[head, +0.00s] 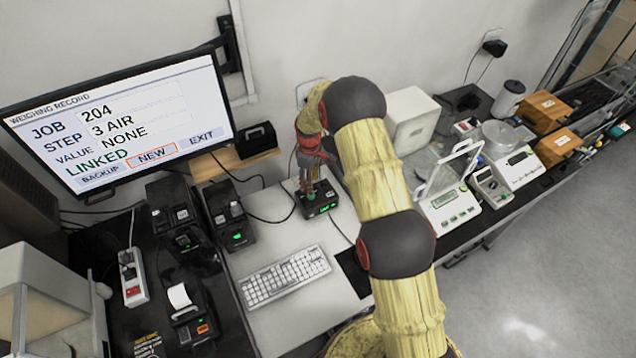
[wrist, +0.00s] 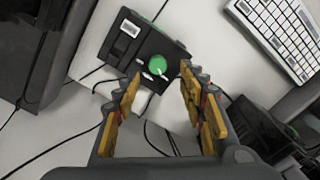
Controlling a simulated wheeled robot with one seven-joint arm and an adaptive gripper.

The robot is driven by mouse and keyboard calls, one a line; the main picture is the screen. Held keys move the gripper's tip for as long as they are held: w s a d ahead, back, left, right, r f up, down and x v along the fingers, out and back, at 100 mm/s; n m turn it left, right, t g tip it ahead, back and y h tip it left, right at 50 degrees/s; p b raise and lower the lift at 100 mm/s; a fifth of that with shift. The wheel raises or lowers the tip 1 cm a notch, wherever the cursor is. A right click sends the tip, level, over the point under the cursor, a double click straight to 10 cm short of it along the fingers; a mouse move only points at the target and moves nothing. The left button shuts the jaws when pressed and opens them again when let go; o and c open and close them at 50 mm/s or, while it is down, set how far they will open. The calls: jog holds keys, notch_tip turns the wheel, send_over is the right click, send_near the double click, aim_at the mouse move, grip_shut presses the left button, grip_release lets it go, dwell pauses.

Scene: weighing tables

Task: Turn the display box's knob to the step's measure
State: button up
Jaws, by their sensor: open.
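The display box (head: 316,207) is a small black box with a lit green screen, on the white table below the wall. In the wrist view the display box (wrist: 148,42) shows a round green knob (wrist: 157,65) with a pale pointer mark and white labels around it. My gripper (head: 307,188) points down over the box. In the wrist view my gripper (wrist: 161,74) is open, its yellow-padded fingers on either side of the knob in the picture. I cannot tell whether they touch it. The monitor (head: 120,125) reads job 204, step 3 AIR, value NONE, LINKED, with NEW outlined.
A white keyboard (head: 284,277) lies in front of the box. Black devices (head: 230,215) stand to its left. Cables run around the box. Bare white table lies between box and keyboard.

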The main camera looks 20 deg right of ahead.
jog(key=shift+w+r+n, duration=0.15)
jog(key=shift+w+n, duration=0.25)
jog(key=shift+s+r+n, duration=0.15)
jog(key=shift+s+n, duration=0.15)
jog(key=shift+n, duration=0.2)
jog(key=shift+w+f, duration=0.1)
jog(key=shift+f, duration=3.8)
jog(key=c, duration=0.3)
jog(key=c, duration=0.8)
